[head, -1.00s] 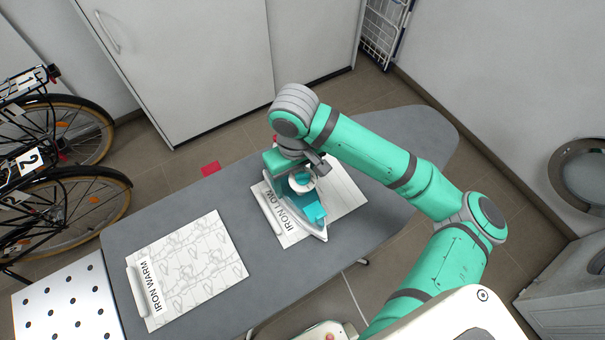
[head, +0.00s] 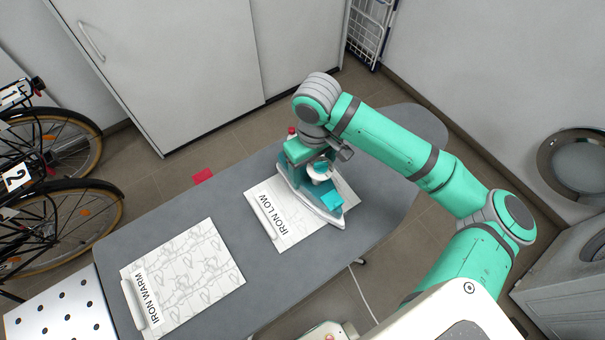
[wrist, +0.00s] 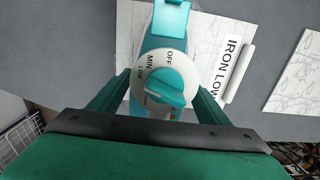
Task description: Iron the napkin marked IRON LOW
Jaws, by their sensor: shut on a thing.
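The napkin marked IRON LOW (head: 288,218) lies flat on the ironing board, its marked edge at the left and its right part under the iron. The teal and white iron (head: 333,203) stands sole-down over the napkin, tip towards the front. My gripper (head: 322,158) is shut on the iron from above. In the wrist view its fingers (wrist: 160,88) flank the iron body, and the contact is hidden. The iron's dial (wrist: 172,72) shows OFF, MIN and LOW; its knob's pale mark points to the LOW side.
A second napkin marked IRON WARM (head: 190,270) lies to the left on the grey ironing board (head: 225,210). A perforated metal plate (head: 60,310) is at the board's left end. Bicycles (head: 60,200) stand at the left, a cabinet (head: 170,70) behind, a round-doored machine (head: 580,165) at the right.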

